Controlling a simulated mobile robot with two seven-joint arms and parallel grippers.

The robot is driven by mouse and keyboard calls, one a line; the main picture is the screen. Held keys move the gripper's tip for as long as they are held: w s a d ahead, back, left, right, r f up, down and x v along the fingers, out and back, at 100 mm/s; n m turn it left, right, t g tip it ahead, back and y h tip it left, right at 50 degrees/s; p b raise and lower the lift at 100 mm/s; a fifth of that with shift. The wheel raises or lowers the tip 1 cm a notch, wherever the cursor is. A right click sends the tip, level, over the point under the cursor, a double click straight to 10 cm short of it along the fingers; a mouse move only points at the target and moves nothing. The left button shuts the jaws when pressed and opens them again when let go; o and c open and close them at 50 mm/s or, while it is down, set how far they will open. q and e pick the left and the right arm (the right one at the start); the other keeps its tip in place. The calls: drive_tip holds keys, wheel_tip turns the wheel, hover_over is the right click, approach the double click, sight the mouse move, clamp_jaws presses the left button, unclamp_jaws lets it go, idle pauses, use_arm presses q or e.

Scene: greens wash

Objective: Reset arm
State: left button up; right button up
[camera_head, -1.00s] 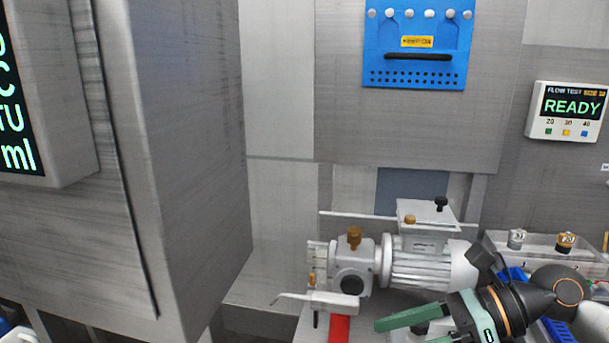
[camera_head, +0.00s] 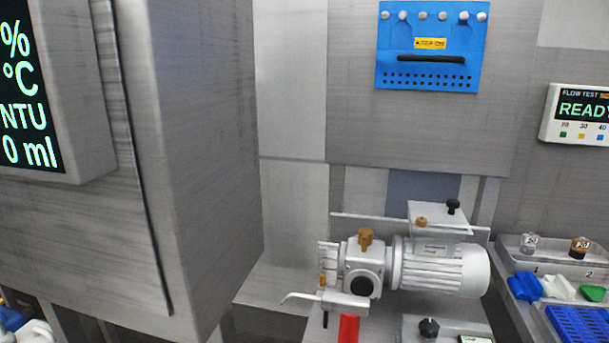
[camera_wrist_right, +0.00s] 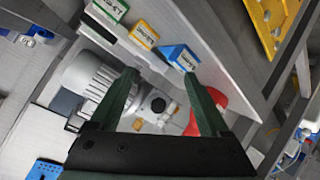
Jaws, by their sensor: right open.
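My right gripper (camera_wrist_right: 165,98) shows in the right wrist view with its two green fingers spread apart and nothing between them. Beyond the fingers lie the grey motor pump (camera_wrist_right: 92,82) and a red part (camera_wrist_right: 207,112), partly covered by a finger. My right arm and gripper do not show in the head view. My left gripper is in neither view now.
In the head view the pump (camera_head: 440,268) stands on a bench with a red handle (camera_head: 348,328) at its front. A large steel cabinet (camera_head: 200,150) fills the left. A blue panel (camera_head: 430,50) and a READY display (camera_head: 580,115) are on the back wall.

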drive_tip(key=s+a+f+m+g+y, duration=0.1)
drive_tip(key=s+f+m+g, duration=0.1)
drive_tip(key=s+f+g, duration=0.45)
drive_tip(key=s+a+f+m+g, duration=0.15)
drive_tip(key=s+f, duration=0.25)
drive_tip(key=s, duration=0.6)
use_arm(q)
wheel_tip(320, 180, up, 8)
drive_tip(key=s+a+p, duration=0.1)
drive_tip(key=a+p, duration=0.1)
drive_tip(key=p, duration=0.8)
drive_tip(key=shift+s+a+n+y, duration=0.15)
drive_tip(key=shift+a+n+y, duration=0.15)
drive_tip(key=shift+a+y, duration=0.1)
use_arm(e)
drive_tip(key=w+a+t+y, duration=0.1)
drive_tip(key=w+a+t, duration=0.1)
drive_tip(key=w+a+f+t+y, duration=0.1)
drive_tip(key=a+t, duration=0.1)
drive_tip(key=shift+w+f+m+t, duration=0.1)
drive_tip(key=shift+w+m+t, duration=0.15)
drive_tip(key=shift+w+t, duration=0.15)
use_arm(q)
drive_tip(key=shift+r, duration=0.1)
